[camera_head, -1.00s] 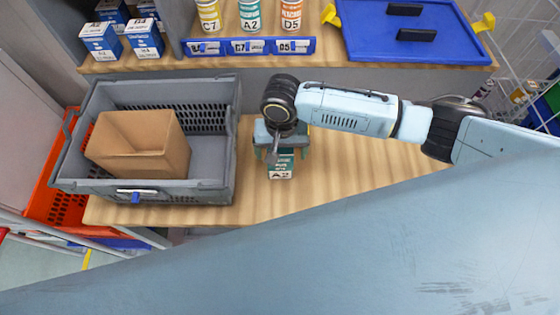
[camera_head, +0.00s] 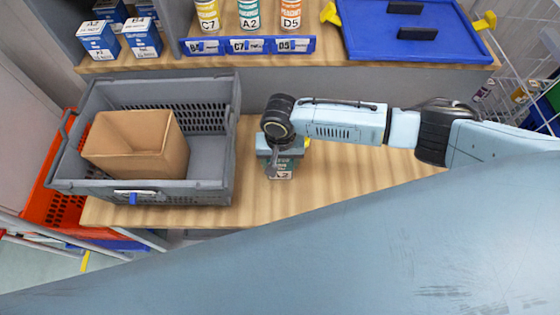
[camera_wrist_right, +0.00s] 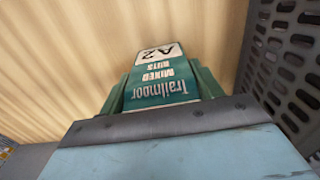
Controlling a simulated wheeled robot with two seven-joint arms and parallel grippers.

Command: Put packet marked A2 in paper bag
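The packet marked A2 (camera_head: 281,172) is teal with a white A2 label and stands on the wooden table, right of the grey tote. In the right wrist view the packet (camera_wrist_right: 160,80) shows "Trailmoor mixed nuts". My right gripper (camera_head: 280,160) is over the top of the packet, with green parts at both its sides in the wrist view. Whether the fingers press on it is unclear. The open brown paper bag (camera_head: 138,147) stands in the grey tote (camera_head: 212,190), and looks empty. My left gripper is not in view.
A shelf behind holds blue and white boxes (camera_head: 142,38), C7, A2 and D5 canisters (camera_head: 249,14), and a blue tray (camera_head: 420,51). An orange tote (camera_head: 68,209) is at lower left. The table right of the packet (camera_head: 350,180) is clear.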

